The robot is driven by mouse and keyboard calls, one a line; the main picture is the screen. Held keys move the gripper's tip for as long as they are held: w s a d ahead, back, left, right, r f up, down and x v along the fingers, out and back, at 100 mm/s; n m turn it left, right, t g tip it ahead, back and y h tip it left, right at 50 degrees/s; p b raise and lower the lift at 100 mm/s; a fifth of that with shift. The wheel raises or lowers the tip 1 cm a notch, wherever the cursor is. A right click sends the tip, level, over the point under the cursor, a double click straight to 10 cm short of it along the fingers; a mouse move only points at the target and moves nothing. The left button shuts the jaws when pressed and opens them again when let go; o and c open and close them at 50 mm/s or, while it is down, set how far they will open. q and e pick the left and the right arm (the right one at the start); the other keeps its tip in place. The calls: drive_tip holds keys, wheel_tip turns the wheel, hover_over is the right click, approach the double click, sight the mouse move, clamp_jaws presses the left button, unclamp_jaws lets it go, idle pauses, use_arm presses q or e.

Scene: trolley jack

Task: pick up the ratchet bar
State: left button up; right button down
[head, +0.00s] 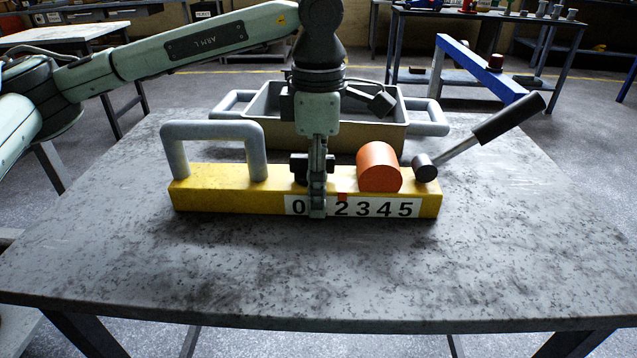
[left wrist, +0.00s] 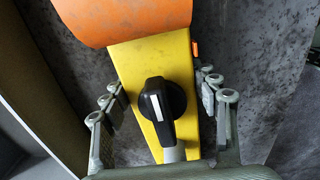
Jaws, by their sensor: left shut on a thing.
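The yellow ratchet bar (head: 222,200) lies across the table with a white number strip on its front. It carries a grey loop handle (head: 212,128) at left, an orange cylinder (head: 380,166), and a slanted lever with a black grip (head: 508,118) at right. My left gripper (head: 318,200) reaches down from above, shut across the bar, one finger in front covering a digit. In the left wrist view its fingers flank the yellow bar (left wrist: 155,62), with a black knob (left wrist: 162,105) between them. The far finger is mostly hidden in the head view. My right gripper is out of view.
The table (head: 330,270) is bare in front and at both sides. Workbenches (head: 465,75) stand farther back.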

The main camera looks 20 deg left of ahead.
use_arm(q)
drive_tip(key=c, duration=0.5)
drive_tip(key=shift+r, duration=0.1)
clamp_jaws()
drive_tip(key=shift+r, duration=0.15)
